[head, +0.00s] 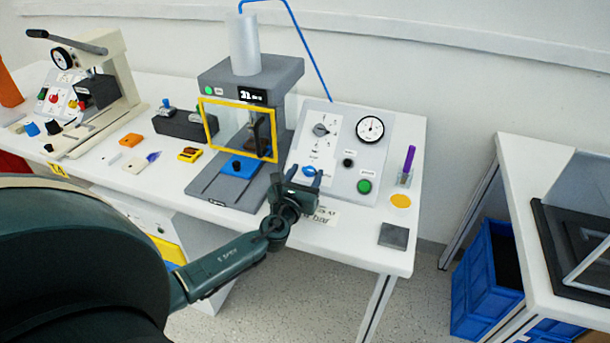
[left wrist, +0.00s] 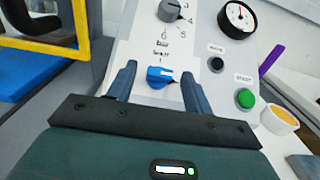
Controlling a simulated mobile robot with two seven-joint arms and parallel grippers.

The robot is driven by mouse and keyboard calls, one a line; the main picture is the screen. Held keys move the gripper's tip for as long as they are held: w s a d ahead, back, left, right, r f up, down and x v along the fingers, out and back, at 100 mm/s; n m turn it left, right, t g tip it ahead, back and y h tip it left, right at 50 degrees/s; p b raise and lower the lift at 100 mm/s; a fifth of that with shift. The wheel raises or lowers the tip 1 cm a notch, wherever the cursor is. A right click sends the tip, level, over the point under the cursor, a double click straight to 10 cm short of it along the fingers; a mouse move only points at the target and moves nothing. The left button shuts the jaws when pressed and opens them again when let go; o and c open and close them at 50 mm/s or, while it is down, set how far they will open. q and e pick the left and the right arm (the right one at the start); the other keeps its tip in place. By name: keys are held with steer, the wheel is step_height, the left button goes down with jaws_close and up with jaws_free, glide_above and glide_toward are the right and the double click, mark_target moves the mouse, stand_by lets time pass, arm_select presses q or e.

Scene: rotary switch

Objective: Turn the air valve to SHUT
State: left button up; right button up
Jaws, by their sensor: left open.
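A blue knob (head: 309,171) sits low on the sloped grey control panel (head: 372,152). In the left wrist view the blue knob (left wrist: 160,77) lies between and just beyond the fingertips, with a pointer mark at its right side. I take it for the air valve; the lettering above it is too small to read surely. My left gripper (head: 303,178) is open in front of the panel's lower part. Its two fingers (left wrist: 160,85) stand on either side of the knob, and I cannot tell whether they touch it. My right gripper is not in view.
Above the knob is a grey numbered dial (left wrist: 173,10). Nearby are a gauge (head: 370,129), a black button (head: 348,162) and a green button (head: 364,186). A press with a yellow frame (head: 240,157) stands left.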

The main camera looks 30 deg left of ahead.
arm_select(q)
steer(key=shift+c, duration=0.5)
steer(key=c, duration=0.9)
